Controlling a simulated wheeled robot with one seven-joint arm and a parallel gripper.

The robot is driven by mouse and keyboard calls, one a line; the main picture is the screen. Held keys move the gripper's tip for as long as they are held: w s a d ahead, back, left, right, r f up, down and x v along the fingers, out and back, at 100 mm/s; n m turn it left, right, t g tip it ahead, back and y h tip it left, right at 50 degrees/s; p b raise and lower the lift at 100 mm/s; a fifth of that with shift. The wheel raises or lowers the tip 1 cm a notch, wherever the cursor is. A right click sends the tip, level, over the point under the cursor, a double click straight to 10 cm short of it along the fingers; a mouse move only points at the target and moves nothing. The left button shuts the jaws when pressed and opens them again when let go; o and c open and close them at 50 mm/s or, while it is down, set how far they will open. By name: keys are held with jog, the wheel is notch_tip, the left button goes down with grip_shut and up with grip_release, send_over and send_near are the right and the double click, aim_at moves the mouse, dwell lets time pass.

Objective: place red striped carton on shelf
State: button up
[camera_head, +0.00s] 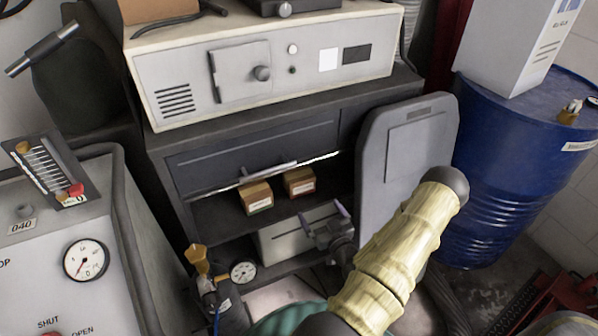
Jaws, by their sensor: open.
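Two small brown cartons sit side by side on the dark shelf (233,222) of the open cabinet. The right carton (299,182) has a reddish band on its front and looks like the red striped one. The left carton (257,197) has a pale label with a yellowish-green band. Both stand upright, a small gap apart. My gripper (324,215) is below and to the right of the cartons, in front of a light grey box. Its two pale-tipped fingers are spread with nothing seen between them. It is apart from both cartons.
A light grey box (285,238) stands below the shelf. A raised grey panel (408,150) and a blue drum (500,170) are at the right. A gauge console (60,235) is at the left. A ribbed yellow cylinder (395,255) blocks the lower middle.

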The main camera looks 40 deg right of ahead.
dwell(0.3)
jog(key=b, duration=0.1)
send_near(295, 169)
jog(key=shift+w+d+f, duration=0.2)
jog(key=shift+w+f, duration=0.35)
jog(key=shift+w, duration=0.45)
jog(key=b+x, duration=0.1)
jog(key=x, duration=0.4)
jog(key=shift+d, duration=0.2)
jog(key=shift+r, duration=0.1)
